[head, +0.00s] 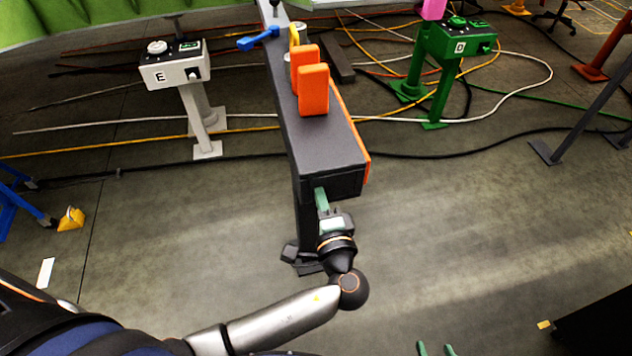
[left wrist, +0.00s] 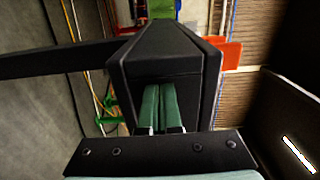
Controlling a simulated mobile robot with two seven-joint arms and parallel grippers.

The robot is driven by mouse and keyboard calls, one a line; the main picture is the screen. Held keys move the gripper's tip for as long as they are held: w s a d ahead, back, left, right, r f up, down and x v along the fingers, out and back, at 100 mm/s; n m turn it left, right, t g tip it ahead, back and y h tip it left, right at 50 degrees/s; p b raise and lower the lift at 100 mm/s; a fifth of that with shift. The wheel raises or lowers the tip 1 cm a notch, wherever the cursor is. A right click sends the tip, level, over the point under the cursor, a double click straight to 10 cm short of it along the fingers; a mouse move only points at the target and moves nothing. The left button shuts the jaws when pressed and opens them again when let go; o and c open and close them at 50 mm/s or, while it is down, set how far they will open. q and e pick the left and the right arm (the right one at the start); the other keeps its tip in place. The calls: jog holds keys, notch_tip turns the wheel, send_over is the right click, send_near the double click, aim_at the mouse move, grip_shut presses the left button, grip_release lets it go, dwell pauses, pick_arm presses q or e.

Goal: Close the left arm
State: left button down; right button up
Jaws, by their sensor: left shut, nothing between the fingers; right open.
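A dark grey jig arm (head: 325,150), a long beam on a post, runs away from me in the middle of the head view. Two orange blocks (head: 313,90) stand on its top. My left gripper (head: 321,201) is shut and empty at the near end of the beam, just below its end face. In the left wrist view its green fingers (left wrist: 160,106) lie together in front of the dark end of the beam (left wrist: 155,62). Whether they touch it I cannot tell. My right gripper (head: 435,350) is open and empty at the bottom edge, mostly cut off.
A white pedestal box marked E (head: 172,72) stands at the back left. A green one marked D (head: 455,42) stands at the back right. Several cables (head: 480,122) cross the floor. A blue stand (head: 20,200) is at the left edge.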

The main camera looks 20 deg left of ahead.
pick_arm(q)
jog(key=b+x, duration=0.1)
jog(key=x, duration=0.2)
jog(key=shift+w+a, duration=0.15)
jog(key=shift+w, duration=0.15)
jog(key=shift+s, duration=0.1)
